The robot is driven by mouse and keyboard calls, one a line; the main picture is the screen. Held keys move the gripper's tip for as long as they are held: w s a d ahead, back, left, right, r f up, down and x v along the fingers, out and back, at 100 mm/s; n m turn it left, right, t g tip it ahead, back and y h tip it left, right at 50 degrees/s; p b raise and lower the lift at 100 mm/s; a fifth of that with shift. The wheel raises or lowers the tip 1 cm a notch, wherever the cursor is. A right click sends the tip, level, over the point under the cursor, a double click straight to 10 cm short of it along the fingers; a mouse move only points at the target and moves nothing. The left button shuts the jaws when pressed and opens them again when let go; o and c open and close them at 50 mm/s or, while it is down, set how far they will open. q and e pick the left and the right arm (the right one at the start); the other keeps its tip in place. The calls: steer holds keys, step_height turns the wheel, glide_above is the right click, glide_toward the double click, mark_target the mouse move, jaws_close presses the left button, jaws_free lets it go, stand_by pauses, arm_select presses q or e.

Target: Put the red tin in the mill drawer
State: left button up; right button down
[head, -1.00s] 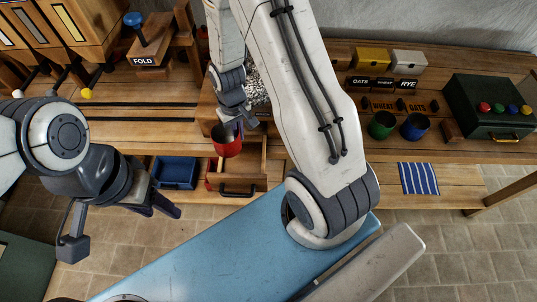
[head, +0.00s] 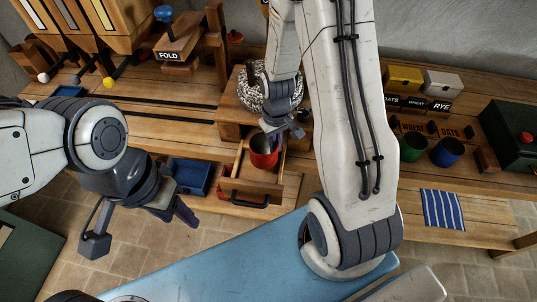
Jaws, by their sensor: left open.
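The red tin (head: 264,152) is upright at the open wooden mill drawer (head: 246,203), seen toward the drawer's back. Whether it rests on the drawer floor is hard to tell. My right gripper (head: 282,134) points down at the tin's rim, with a finger overlapping the rim. Its jaws are small and partly hidden, so I cannot tell whether they hold the tin. My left gripper (head: 182,212) is open and empty, low at the left, over the floor in front of the bench.
A blue bin (head: 188,176) stands left of the drawer. A speckled round stone (head: 262,98) sits behind the tin. Green (head: 411,147) and blue (head: 447,152) cups and a striped cloth (head: 443,209) lie to the right. My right arm hides part of the bench.

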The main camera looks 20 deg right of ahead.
steer(key=shift+w+a+f, duration=0.3)
steer(key=shift+a+f, duration=0.2)
steer(key=shift+a, duration=0.3)
step_height(320, 180, down, 4)
steer(key=shift+r+p, duration=0.15)
steer(key=shift+p, duration=0.35)
steer(key=shift+f, duration=0.2)
steer(key=shift+f, duration=0.15)
steer(key=c, duration=1.1)
jaws_free()
steer(key=shift+o, duration=0.2)
